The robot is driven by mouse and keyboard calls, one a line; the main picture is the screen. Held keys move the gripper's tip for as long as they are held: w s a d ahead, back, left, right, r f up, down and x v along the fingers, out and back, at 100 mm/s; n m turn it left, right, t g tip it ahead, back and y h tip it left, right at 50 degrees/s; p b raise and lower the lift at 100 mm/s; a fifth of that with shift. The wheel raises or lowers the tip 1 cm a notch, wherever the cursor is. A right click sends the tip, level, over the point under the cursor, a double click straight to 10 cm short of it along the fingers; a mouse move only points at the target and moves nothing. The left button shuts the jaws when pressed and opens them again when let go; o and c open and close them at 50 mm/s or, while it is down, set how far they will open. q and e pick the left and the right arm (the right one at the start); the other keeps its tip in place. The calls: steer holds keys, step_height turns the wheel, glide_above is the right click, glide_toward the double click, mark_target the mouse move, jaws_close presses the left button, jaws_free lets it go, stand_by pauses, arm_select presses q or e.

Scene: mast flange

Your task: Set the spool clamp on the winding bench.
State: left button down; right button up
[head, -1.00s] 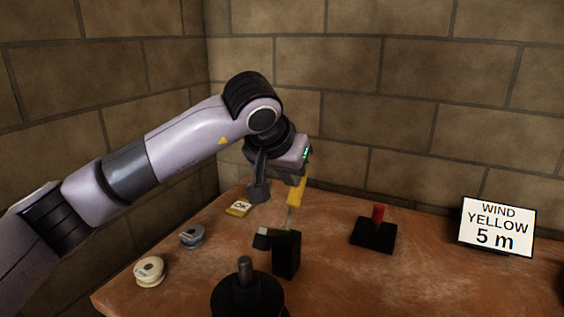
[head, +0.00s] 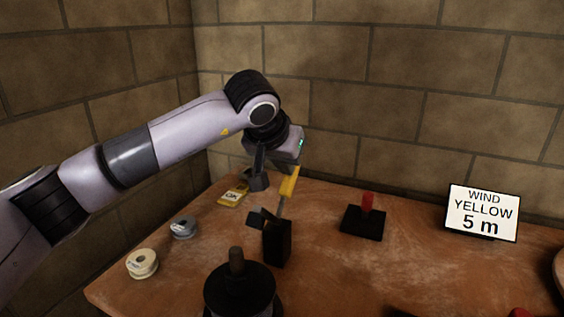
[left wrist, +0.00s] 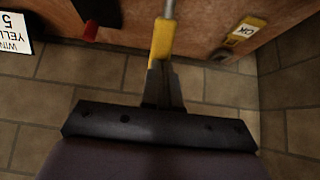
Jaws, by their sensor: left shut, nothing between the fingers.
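The spool clamp is a black block (head: 277,245) on the bench with a dark arm (head: 261,218) at its top left, tilted upward. A grey rod with a yellow handle (head: 289,183) rises from it, leaning right. My left gripper (head: 294,168) is at the top of the yellow handle, shut with nothing held. In the left wrist view its closed fingers (left wrist: 162,85) meet or nearly meet the end of the yellow handle (left wrist: 161,40); I cannot tell whether they touch. My right gripper is not in view.
The winding bench (head: 330,275) has a black spool with a post (head: 238,285) in front of the clamp. A cream spool (head: 142,263), a grey spool (head: 184,228) and a yellow OK tag (head: 233,195) lie left. A red lever (head: 367,202) and a sign (head: 482,212) stand right.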

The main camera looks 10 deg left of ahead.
arm_select(q)
steer(key=shift+w+d+f, duration=0.15)
steer(key=shift+w+f, duration=0.2)
steer(key=shift+w, duration=0.35)
steer(key=shift+w+f+p, duration=0.3)
steer(key=shift+w+p, duration=0.15)
steer(key=shift+p, duration=0.15)
steer(key=shift+w+d+f+g+p, duration=0.15)
steer(key=shift+w+f+g+p, duration=0.2)
steer(key=shift+p, duration=0.55)
steer(key=shift+w+f+g+p, duration=0.25)
steer(key=shift+f+g+p, duration=0.1)
steer(key=shift+p, duration=0.05)
